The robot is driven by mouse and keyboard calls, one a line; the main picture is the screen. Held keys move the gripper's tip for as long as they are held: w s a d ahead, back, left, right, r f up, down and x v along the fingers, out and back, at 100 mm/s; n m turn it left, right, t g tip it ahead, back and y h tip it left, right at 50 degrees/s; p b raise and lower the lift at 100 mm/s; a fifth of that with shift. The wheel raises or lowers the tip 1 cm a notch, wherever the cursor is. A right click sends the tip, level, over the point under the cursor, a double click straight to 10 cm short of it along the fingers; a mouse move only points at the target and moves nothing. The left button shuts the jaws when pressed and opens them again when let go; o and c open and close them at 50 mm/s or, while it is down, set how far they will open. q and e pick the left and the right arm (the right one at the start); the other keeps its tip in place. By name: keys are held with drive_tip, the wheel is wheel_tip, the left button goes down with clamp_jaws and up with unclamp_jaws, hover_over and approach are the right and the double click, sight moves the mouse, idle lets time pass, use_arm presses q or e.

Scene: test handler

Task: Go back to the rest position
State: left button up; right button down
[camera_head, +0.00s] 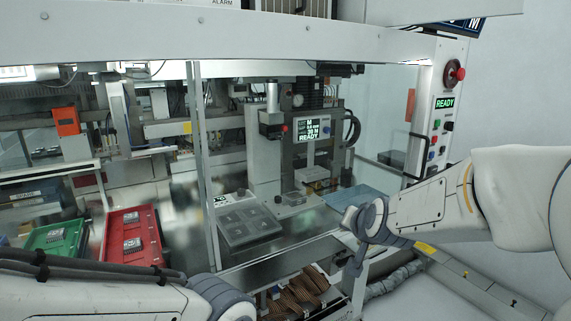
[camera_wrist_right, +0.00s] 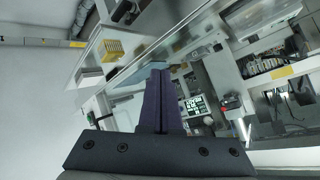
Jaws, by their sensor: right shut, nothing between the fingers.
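My right arm (camera_head: 430,210) comes in from the right in the head view, its wrist in front of the machine's opening beside a blue translucent plate. My right gripper (camera_wrist_right: 160,75) shows in the right wrist view with its two dark fingers together and nothing between them. It is in free space, with the machine beyond it. My left arm (camera_head: 100,295) lies across the bottom left of the head view. Its grey wrist joint (camera_head: 222,297) reaches the lower edge, and the left gripper itself is out of the frame.
A red tray (camera_head: 120,222) and a green tray (camera_head: 75,231) hold chips. A control panel (camera_head: 437,140) stands at right. A metal frame post (camera_head: 201,150) divides the opening.

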drive_tip(key=s+d+f+n+g, duration=0.2)
drive_tip(key=s+f+n+g, duration=0.15)
drive_tip(key=s+f, duration=0.55)
drive_tip(key=s+d+f+n+g, duration=0.2)
drive_tip(key=s+f+g, duration=0.4)
drive_tip(key=s, duration=0.5)
drive_tip(key=s+a+r+n, duration=0.2)
drive_tip(key=s+a+n, duration=0.1)
drive_tip(key=s+a, duration=0.3)
drive_tip(key=s+a+r+n+g, duration=0.1)
drive_tip(key=s+a+r+n, duration=0.2)
drive_tip(key=s+a, duration=0.4)
drive_tip(key=shift+s+a+n, duration=0.2)
drive_tip(key=shift+s+n, duration=0.1)
drive_tip(key=shift+n, duration=0.35)
drive_tip(key=shift+a+g, duration=0.1)
drive_tip(key=shift+g, duration=0.15)
